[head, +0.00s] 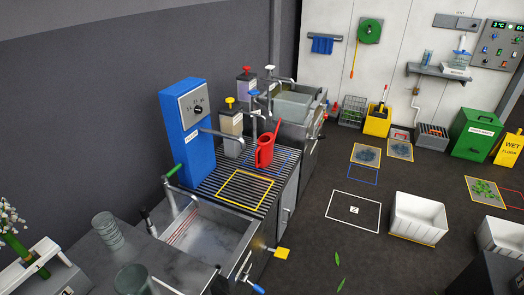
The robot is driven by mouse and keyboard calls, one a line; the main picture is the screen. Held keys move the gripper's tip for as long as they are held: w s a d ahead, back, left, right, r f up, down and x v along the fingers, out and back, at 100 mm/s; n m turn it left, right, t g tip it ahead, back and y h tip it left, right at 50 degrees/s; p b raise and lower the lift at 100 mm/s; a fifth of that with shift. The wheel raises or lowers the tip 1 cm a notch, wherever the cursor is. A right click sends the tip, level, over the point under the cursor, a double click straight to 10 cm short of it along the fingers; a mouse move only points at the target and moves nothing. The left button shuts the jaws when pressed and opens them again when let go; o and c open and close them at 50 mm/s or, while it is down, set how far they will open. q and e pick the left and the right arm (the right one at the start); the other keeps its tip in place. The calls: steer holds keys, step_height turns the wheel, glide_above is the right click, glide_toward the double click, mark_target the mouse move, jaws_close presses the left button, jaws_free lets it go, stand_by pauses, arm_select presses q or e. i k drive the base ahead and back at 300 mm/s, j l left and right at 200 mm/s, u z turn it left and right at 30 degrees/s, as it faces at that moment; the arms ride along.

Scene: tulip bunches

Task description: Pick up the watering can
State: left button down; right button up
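The red watering can (265,153) stands upright on the slatted dark rack (217,187) of the metal counter, near its back right. It is next to a grey dispenser with a yellow knob (230,125) and a tap. A yellow outlined rectangle (246,190) lies on the rack in front of it, and a blue outline shows beside it. Neither of my grippers is in view.
A blue dispenser (187,120) stands at the rack's left. A metal sink (205,240) is in front. White tubs (418,216) stand on the floor at right. The dark floor between counter and tubs is mostly clear.

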mark_target(264, 154)
steer(key=i+l+u, duration=0.1)
steer(key=u, duration=1.3)
steer(key=i+l+u, duration=0.1)
steer(key=l+u, duration=1.1)
steer(key=l, duration=0.25)
steer(key=k+l+u, duration=0.15)
steer(key=l+u, duration=0.15)
steer(key=l, duration=0.25)
steer(key=k+l+u, duration=0.1)
steer(key=l, duration=0.25)
steer(key=k+l, duration=0.1)
steer(key=l, duration=0.25)
steer(key=k+l+u, duration=0.15)
steer(key=l, duration=0.2)
steer(key=k+l, duration=0.15)
steer(key=l, duration=0.25)
steer(key=k+l, duration=0.15)
steer(key=l, duration=0.25)
steer(key=k+l, duration=0.15)
steer(key=l, duration=0.3)
steer(key=k+l, duration=0.15)
steer(key=l, duration=0.25)
steer(key=k+l, duration=0.15)
steer(key=l, duration=0.25)
steer(key=u, duration=0.05)
